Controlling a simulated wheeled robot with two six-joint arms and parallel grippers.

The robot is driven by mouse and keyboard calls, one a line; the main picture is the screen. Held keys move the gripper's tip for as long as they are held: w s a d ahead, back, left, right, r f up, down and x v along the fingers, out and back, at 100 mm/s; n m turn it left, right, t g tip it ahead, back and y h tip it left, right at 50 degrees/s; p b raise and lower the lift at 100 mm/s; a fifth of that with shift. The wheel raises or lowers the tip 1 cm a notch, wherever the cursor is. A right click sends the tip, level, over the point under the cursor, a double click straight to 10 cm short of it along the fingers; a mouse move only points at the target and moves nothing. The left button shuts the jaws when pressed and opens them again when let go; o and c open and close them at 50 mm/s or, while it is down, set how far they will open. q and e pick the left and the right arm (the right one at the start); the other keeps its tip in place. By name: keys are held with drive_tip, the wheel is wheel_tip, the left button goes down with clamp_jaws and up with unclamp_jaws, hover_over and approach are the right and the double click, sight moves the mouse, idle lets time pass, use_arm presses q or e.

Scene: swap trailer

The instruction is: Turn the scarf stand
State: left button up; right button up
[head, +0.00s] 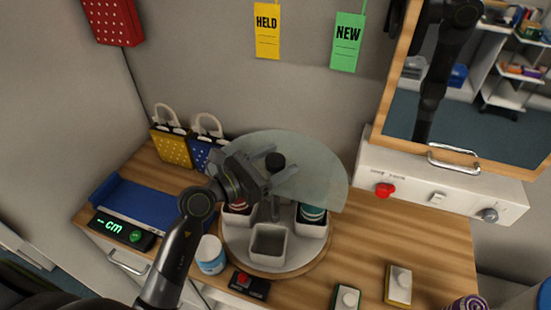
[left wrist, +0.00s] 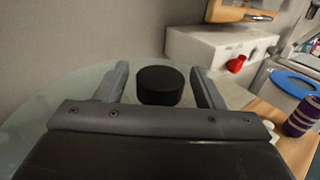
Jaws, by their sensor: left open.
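The scarf stand (head: 268,271) is a round turntable on the wooden counter. My left gripper (head: 268,158) is open at the knob, coming from the left. In the left wrist view the black knob (left wrist: 160,85) sits between the two spread fingers, with gaps on both sides. My gripper hides part of the stand's left side. My right gripper is not in view.
Left are a blue tray (head: 150,208), a cm display (head: 122,232), yellow (head: 171,149) and blue bags, and a small jar (head: 210,254). A red-buttoned box (head: 249,285) stands in front. A white panel with a red knob (head: 384,190) and a mirror (head: 480,110) are right.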

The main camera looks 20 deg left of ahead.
use_arm(q)
clamp_jaws()
drive_tip(key=shift+f+h+b, duration=0.2)
drive_tip(key=shift+h+b, duration=0.1)
drive_tip(key=shift+b, duration=0.25)
drive_tip(key=shift+r+m+g+h+b, duration=0.1)
drive_tip(key=shift+m+g+h+b, duration=0.5)
drive_tip(key=shift+m+g+b, duration=0.1)
drive_tip(key=shift+r, duration=0.1)
unclamp_jaws()
